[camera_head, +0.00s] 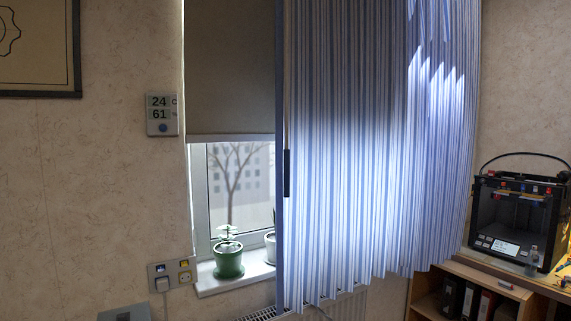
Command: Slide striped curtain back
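A blue and white striped curtain (350,170) hangs in folds from above the top edge of the view. It covers the middle and right part of the window (235,190). Its left edge is a straight dark-blue strip with a short black handle (287,173) on it. A grey roller blind (230,70) covers the upper part of the uncovered glass at the left. My gripper is not in view.
A green potted plant (228,256) stands on the white sill (250,277); a second pot (270,246) is partly behind the curtain edge. A radiator (262,314) is below. A 3D printer (517,215) stands on a wooden shelf (470,270) at right.

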